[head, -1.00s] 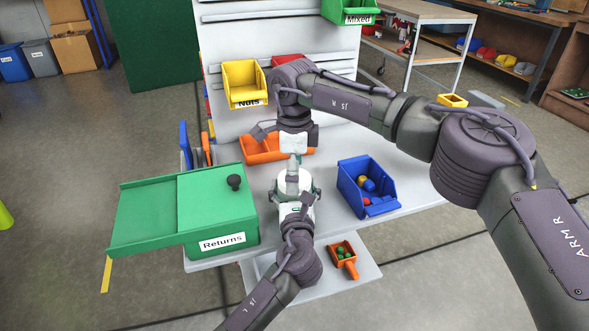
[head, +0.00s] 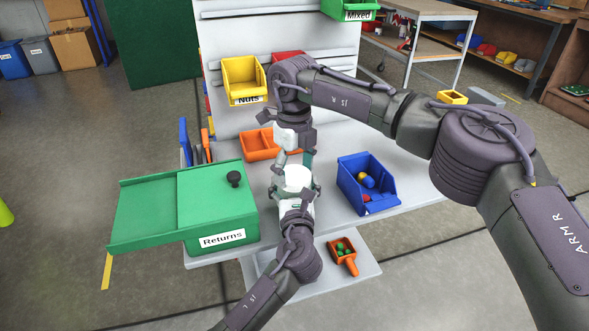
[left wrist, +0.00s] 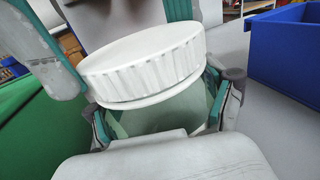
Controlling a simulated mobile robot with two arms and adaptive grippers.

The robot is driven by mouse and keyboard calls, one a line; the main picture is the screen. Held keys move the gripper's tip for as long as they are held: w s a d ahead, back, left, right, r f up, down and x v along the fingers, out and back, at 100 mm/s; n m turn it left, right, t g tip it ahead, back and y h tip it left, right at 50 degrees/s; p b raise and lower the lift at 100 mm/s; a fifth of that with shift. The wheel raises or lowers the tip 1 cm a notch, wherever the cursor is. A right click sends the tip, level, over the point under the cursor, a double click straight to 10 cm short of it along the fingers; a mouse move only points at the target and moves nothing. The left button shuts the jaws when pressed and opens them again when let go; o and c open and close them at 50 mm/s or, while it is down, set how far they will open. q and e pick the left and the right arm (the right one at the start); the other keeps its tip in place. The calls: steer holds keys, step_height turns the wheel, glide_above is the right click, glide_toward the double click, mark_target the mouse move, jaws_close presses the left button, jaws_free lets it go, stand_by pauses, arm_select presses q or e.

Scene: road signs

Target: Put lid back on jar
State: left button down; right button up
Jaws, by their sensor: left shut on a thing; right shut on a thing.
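The white ridged lid (left wrist: 145,62) is at the mouth of the pale green, see-through jar (left wrist: 165,112) in the left wrist view. It looks slightly tilted there, and I cannot tell whether it is fully seated. The lid also shows as a white disc (head: 297,178) in the head view, where it hides most of the jar. My right gripper (head: 294,163) points down from above and is shut on the lid, with a finger on either side. My left gripper (head: 297,194) is shut around the jar from the near side, above the bench.
A green Returns box (head: 215,200) with a black knob stands left on the bench (head: 330,215). A blue bin (head: 365,188) with small parts is to the right. An orange tray (head: 258,145) lies behind. An orange scoop (head: 343,252) with green balls sits on the lower shelf.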

steer(key=o, duration=1.3)
steer(key=shift+a, duration=0.1)
steer(key=shift+r, duration=0.1)
step_height(320, 180, up, 12)
steer(key=shift+f, duration=0.1)
arm_select(q)
jaws_free()
steer(key=s, duration=1.2)
steer(key=shift+d, duration=0.3)
